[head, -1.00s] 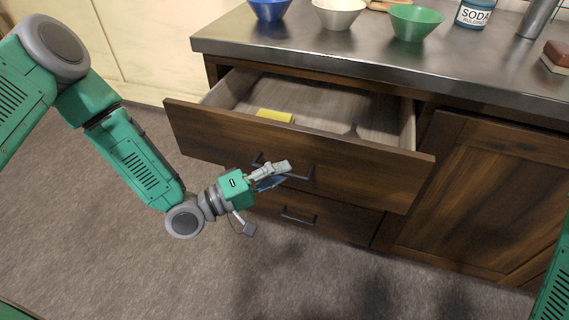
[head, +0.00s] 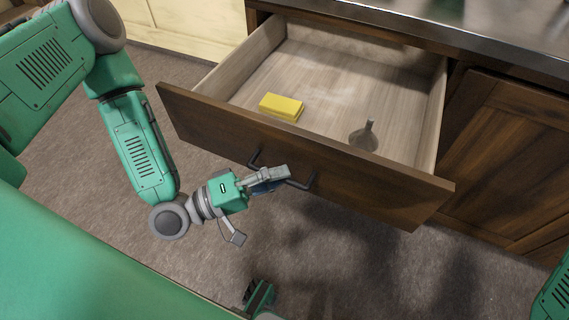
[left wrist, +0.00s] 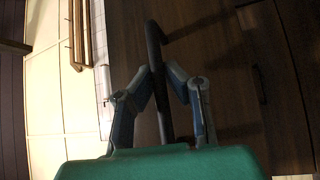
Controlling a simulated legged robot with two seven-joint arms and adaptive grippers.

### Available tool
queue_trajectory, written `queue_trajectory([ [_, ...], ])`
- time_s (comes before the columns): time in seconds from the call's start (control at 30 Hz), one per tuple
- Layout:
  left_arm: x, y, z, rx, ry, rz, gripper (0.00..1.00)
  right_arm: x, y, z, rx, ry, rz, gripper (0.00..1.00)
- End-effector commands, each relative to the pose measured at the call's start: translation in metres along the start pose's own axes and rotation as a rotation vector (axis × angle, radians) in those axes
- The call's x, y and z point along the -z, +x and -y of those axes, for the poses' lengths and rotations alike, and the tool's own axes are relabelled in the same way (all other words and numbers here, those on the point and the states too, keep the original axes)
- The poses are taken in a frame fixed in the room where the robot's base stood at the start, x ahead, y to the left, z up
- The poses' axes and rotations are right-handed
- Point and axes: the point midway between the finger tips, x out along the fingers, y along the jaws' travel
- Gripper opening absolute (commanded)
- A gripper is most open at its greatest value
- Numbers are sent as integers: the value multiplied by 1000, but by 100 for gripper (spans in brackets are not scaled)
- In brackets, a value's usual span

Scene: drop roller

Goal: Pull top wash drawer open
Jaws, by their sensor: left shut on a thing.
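The top drawer (head: 345,165) is pulled well out of the wooden counter, and its pale interior shows. A yellow block (head: 282,107) and a dark grey funnel-like thing (head: 364,136) lie inside it. My left gripper (head: 284,177) is shut on the dark bar handle (head: 308,184) on the drawer's front. In the left wrist view the handle (left wrist: 153,40) runs between the two fingers (left wrist: 162,100). The fingers cover part of the handle in the head view. Part of my right arm shows at the bottom right edge of the head view, but its gripper cannot be made out.
The metal countertop (head: 480,30) edge lies behind the drawer. A closed wooden cabinet door (head: 510,150) stands to the right.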

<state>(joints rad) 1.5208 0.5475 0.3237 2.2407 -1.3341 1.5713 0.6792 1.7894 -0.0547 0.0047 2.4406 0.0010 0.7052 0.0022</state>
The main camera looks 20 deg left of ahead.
Motion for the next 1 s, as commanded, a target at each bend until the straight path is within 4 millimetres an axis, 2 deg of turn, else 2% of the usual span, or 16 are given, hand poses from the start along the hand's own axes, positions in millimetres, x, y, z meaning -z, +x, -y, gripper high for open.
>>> queue_trajectory([
  [0.03, -1, -4, 6, 20, 2, 0, 0, 0, 0, 0, 0, 0, 0, 92],
  [0.33, -1, -4, 7, 20, 2, 1, 0, 0, 1, 0, 0, 0, 0, 92],
  [0.4, -1, -4, 6, 19, 2, 1, 29, 0, 1, 0, 0, 0, 0, 92],
  [0.43, -1, -3, 6, 18, 2, 1, 31, 0, 1, 0, 0, 0, 0, 92],
  [0.77, -1, -4, 2, 7, 1, 0, 31, -2, 0, 0, 0, 0, -1, 92],
  [0.87, 0, -14, 2, 8, 1, -2, 31, -2, 0, 0, 0, 0, -1, 92],
  [1.0, 0, -40, 3, 11, 0, -2, 31, -2, 0, 0, 0, 0, -2, 92],
])
